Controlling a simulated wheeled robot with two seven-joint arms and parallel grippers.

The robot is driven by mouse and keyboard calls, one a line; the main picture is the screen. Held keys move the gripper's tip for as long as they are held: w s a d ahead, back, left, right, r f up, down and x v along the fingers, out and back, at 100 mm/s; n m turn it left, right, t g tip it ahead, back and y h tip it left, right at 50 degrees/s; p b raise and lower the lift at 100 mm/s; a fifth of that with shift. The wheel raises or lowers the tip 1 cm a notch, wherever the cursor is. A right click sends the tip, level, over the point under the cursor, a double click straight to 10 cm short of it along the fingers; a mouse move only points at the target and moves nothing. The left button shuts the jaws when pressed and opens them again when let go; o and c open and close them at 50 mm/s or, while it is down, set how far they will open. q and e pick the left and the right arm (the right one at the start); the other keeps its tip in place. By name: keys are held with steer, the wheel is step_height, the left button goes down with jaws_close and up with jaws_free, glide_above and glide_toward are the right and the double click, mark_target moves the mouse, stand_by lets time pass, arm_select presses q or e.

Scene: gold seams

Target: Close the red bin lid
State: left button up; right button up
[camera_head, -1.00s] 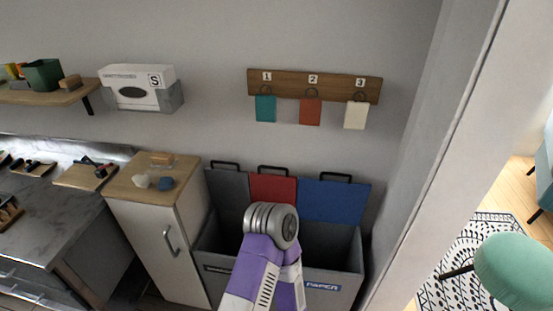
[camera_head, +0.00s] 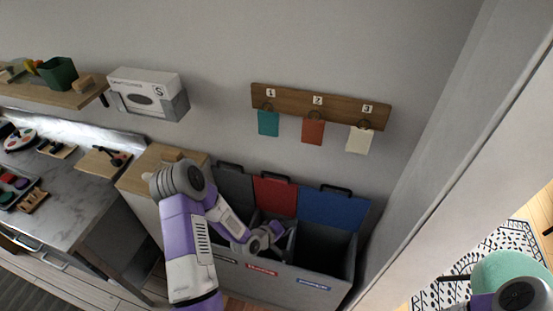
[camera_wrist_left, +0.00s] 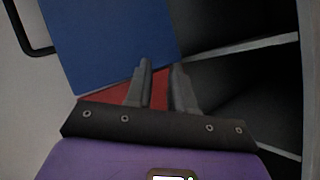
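The red bin lid (camera_head: 275,197) stands raised near the wall, between a grey lid and a blue lid, with a dark handle (camera_head: 272,176) on its top edge. My left gripper (camera_head: 283,234) is low over the bins, in front of and below the red lid. In the left wrist view its two fingers (camera_wrist_left: 160,68) are apart, with a narrow gap and nothing held. Part of the red lid (camera_wrist_left: 158,97) shows behind and between the fingers; whether they touch it I cannot tell. My right gripper is out of view; only part of my right arm shows at the lower right.
The raised blue lid (camera_head: 333,209) is close on the right and fills much of the wrist view (camera_wrist_left: 110,45). The raised grey lid (camera_head: 234,187) is on the left. The open bin box (camera_head: 330,268) has dividers. A wooden-topped cabinet (camera_head: 140,175) stands left; a wall (camera_head: 430,170) bounds the right.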

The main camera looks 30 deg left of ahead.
mark_target(277, 175)
arm_select(q)
steer(key=w+a+r+n+t+y+p, duration=0.1)
steer(key=a+r+n+t+p, duration=0.15)
steer(key=a+r, duration=0.4)
steer(key=w+a+r+n+t+p, duration=0.1)
steer(key=w+a+r+n+t, duration=0.15)
steer(key=a+r, duration=0.35)
steer(key=w, duration=0.2)
steer(key=w+d, duration=0.1)
steer(key=w, duration=0.1)
steer(key=w+d+b, duration=0.1)
steer(key=w, duration=0.1)
steer(key=shift+w+d, duration=0.2)
steer(key=shift+w, duration=0.15)
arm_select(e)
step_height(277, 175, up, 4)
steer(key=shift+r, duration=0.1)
arm_select(q)
jaws_close()
